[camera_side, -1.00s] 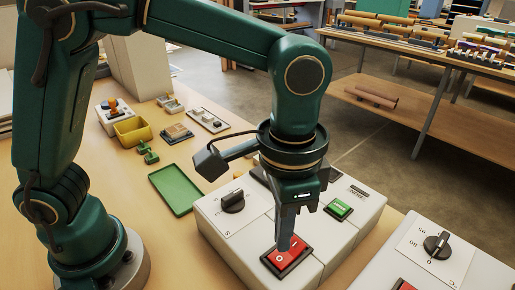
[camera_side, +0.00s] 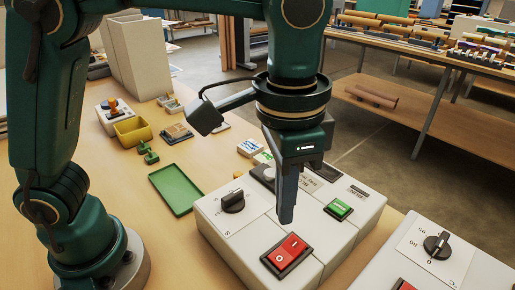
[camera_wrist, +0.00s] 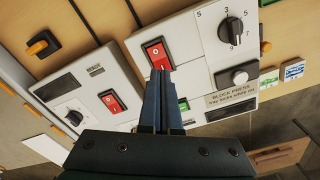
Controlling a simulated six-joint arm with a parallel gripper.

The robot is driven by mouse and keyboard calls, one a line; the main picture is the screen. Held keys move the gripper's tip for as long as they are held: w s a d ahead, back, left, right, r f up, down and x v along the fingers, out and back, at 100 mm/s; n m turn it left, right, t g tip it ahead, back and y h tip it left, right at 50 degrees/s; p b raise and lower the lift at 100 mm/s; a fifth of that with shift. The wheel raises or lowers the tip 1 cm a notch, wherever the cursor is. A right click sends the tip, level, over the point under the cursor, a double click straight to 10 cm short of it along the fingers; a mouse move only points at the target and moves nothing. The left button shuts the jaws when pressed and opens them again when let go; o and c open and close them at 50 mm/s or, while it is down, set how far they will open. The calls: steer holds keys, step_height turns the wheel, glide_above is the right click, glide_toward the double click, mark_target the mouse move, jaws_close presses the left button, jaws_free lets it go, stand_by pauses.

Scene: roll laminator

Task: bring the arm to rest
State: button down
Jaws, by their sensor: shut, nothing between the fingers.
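My gripper (camera_side: 286,220) is shut and empty. In the side view it points down and hangs above the white block press box (camera_side: 333,233), apart from it. The red rocker switch (camera_side: 287,254) is below and in front of the fingertips. It also shows in the wrist view (camera_wrist: 157,54), just beyond the tips of my gripper (camera_wrist: 160,72). The black dial (camera_side: 233,201) is left of the fingers and the green button (camera_side: 339,209) is to their right. In the wrist view the fingers partly cover the green button (camera_wrist: 183,104).
A second white box (camera_side: 455,265) with a dial and red switch stands at the right. A green tray (camera_side: 175,190), a yellow bin (camera_side: 132,131) and small parts lie on the wooden table to the left. A shelf with rolls (camera_side: 430,45) stands behind.

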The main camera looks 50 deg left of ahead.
steer(key=s+a+r+n+t, duration=0.25)
steer(key=a+r+n, duration=0.2)
steer(key=a, duration=0.55)
steer(key=s+a+f+n+t, duration=0.1)
steer(key=s+a+f+t, duration=0.2)
steer(key=s+a+f, duration=0.1)
steer(key=shift+a+f, duration=0.65)
steer(key=shift+a, duration=0.05)
